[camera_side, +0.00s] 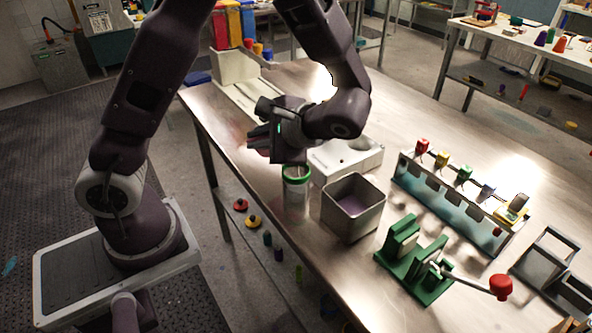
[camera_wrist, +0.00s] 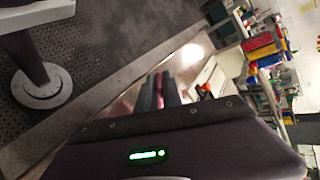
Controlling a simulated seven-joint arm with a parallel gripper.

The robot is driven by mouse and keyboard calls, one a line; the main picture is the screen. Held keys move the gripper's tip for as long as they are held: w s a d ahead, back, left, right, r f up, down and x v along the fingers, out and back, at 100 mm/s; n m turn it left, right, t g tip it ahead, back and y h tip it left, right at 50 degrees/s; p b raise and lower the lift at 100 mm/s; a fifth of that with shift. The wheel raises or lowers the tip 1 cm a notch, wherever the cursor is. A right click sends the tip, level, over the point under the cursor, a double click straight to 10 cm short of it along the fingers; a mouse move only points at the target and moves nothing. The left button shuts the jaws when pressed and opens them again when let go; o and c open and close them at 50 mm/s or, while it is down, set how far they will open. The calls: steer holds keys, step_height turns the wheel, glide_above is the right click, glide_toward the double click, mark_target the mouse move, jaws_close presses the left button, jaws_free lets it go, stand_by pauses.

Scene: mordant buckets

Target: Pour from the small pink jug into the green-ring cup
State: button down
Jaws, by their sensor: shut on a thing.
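The green-ring cup (camera_side: 296,203) is a clear, tall cup with a green ring round its rim. It stands upright near the table's near edge in the side view. My gripper (camera_side: 257,138) is above it and a little to the left, turned sideways with its fingers pointing left. It is shut on the small pink jug (camera_side: 237,134), which shows only as a faint, see-through pink tint by the fingers. Its outline, tilt and contents cannot be made out. The wrist view shows my fingers (camera_wrist: 159,92) with pinkish tint around them; the cup is not visible there.
A square metal bucket (camera_side: 352,225) with a purplish inside stands just right of the cup. Behind it is a low white box (camera_side: 362,163). A rack with coloured taps (camera_side: 440,197) and a green clamp with a red-knobbed lever (camera_side: 420,278) stand farther right.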

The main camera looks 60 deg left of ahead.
steer(key=shift+d+r+y, duration=0.15)
steer(key=shift+y, duration=0.15)
stand_by(0.8)
